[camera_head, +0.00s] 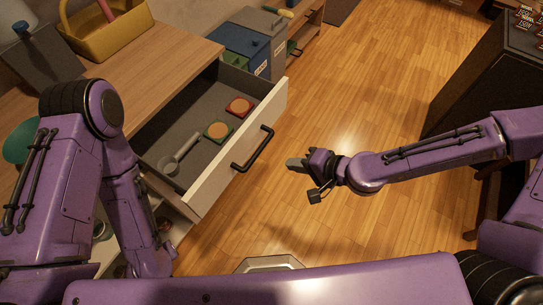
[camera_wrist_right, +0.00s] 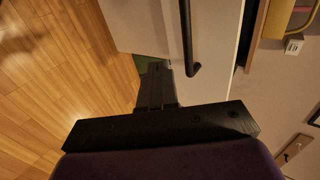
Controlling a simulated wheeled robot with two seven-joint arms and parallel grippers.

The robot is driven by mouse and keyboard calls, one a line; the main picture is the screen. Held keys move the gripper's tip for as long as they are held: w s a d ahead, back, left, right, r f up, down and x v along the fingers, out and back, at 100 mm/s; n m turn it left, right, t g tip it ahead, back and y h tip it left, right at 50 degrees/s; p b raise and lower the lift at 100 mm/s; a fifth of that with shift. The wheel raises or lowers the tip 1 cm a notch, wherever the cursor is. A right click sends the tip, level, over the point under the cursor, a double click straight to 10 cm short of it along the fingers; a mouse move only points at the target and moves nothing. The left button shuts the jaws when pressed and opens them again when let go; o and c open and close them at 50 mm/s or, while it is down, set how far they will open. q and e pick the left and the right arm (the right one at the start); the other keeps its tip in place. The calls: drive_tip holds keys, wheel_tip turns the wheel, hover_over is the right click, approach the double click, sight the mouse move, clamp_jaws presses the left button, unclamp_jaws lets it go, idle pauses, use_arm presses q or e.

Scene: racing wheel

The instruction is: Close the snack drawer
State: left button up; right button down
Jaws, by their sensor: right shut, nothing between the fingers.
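The snack drawer (camera_head: 217,183) is pulled out from the wooden cabinet, with its white front facing my right gripper. Its black bar handle (camera_head: 264,141) is on that front. Inside lie two square items (camera_head: 239,107) with round tops and a pale scoop-like utensil (camera_head: 180,153). My right gripper (camera_head: 293,162) is shut and empty, in front of the drawer and to the right of the handle. In the right wrist view its dark fingers (camera_wrist_right: 155,86) point toward the drawer front (camera_wrist_right: 217,65), beside the handle (camera_wrist_right: 187,40). My left arm is at the left; its gripper is hidden.
The wooden countertop (camera_head: 150,58) carries a yellow basket (camera_head: 105,28). Blue and grey boxes (camera_head: 250,45) stand behind the drawer. A dark cabinet (camera_head: 485,80) is at the right. The wood floor (camera_head: 370,75) between is clear.

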drive_tip(key=w+a+f+p, duration=0.1)
drive_tip(key=w+a+f, duration=0.1)
drive_tip(key=w+a, duration=0.2)
drive_tip(key=shift+w+a, duration=0.15)
drive_tip(key=shift+a, duration=1.05)
drive_tip(key=shift+w, duration=0.15)
